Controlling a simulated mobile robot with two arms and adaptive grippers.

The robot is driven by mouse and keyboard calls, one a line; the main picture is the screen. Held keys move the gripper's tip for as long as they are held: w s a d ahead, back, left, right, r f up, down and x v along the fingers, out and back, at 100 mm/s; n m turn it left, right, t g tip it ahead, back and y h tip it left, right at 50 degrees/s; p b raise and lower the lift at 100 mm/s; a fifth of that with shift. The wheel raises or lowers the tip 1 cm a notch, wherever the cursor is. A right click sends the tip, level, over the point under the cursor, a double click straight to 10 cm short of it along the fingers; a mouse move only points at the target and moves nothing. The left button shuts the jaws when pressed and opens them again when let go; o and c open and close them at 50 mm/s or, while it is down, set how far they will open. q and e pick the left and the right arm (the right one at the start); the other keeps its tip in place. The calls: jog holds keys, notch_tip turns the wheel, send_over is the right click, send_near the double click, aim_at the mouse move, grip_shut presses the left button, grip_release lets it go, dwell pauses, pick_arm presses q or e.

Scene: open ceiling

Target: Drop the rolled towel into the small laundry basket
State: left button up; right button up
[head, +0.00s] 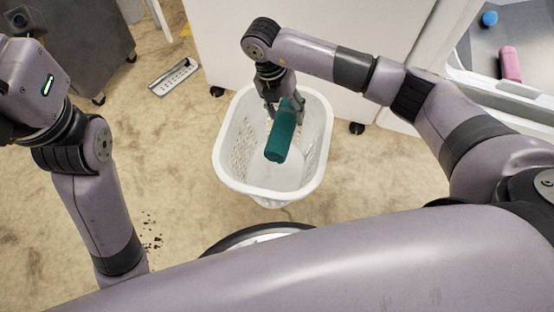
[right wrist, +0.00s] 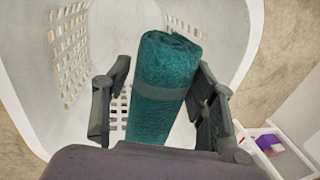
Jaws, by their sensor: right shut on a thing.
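The rolled towel (head: 281,135) is teal with a greyish band near its end. My right gripper (head: 284,108) is shut on it and holds it over the opening of the small laundry basket. In the right wrist view the towel (right wrist: 166,75) lies between the two fingers of the right gripper (right wrist: 160,100). The laundry basket (head: 226,170) is white with perforated sides and stands on the floor. Its wall (right wrist: 35,85) surrounds the towel in the right wrist view. My left arm comes in at the left of the head view, but its gripper is not visible.
A white cabinet (head: 215,45) on casters stands behind the basket. A metal strip-like object (head: 174,77) lies on the floor to the left. Dark specks (head: 152,236) dot the floor near my left arm. At the right, an open drawer or tray holds a pink roll (head: 510,63) and a blue item (head: 489,18).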

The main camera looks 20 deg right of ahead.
jog(key=o, duration=1.2)
jog(key=shift+o, duration=0.2)
jog(key=v, duration=1.2)
